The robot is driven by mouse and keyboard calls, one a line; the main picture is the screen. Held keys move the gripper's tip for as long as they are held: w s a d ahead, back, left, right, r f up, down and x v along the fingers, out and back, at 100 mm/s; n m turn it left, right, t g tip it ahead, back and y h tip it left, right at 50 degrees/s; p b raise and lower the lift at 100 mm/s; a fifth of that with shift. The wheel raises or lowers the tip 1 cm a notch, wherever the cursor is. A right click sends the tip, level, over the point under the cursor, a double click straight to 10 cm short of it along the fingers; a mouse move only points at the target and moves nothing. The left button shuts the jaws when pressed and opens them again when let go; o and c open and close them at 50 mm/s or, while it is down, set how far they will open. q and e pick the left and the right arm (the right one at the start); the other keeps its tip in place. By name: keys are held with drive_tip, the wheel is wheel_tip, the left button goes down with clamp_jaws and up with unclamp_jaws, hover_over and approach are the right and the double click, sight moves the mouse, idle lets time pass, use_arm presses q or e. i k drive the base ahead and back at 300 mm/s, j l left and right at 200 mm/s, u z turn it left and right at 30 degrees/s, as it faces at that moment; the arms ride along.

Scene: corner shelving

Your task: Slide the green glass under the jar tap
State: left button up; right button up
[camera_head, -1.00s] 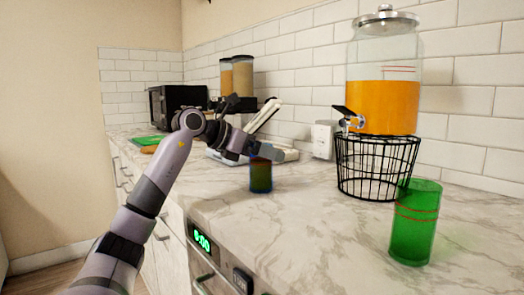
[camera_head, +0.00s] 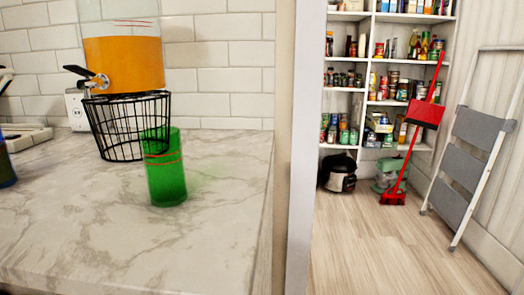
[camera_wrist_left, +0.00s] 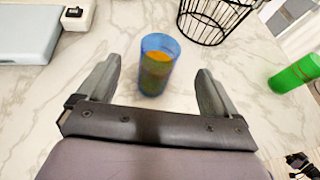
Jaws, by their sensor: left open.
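The green glass (camera_head: 166,178) stands upright on the marble counter, in front and to the right of the black wire stand (camera_head: 104,130). The jar (camera_head: 124,64) of orange liquid sits on that stand, and its tap (camera_head: 97,81) points left. In the left wrist view the green glass (camera_wrist_left: 294,74) is at the right edge, well away from the fingers. My left gripper (camera_wrist_left: 158,68) is open, with a blue glass (camera_wrist_left: 158,50) holding something orange-brown ahead between its fingertips; contact is not visible. My left gripper is out of the head view; my right gripper is not seen.
The blue glass is cut off at the head view's left edge (camera_head: 5,168). The wire stand (camera_wrist_left: 213,18) is ahead in the wrist view. The counter in front of the green glass is clear. A doorway on the right shows pantry shelves (camera_head: 384,18), a red broom and a step ladder (camera_head: 471,150).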

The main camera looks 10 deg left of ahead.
sight(162, 146)
drive_tip(key=k+j, duration=0.1)
drive_tip(key=k, duration=0.85)
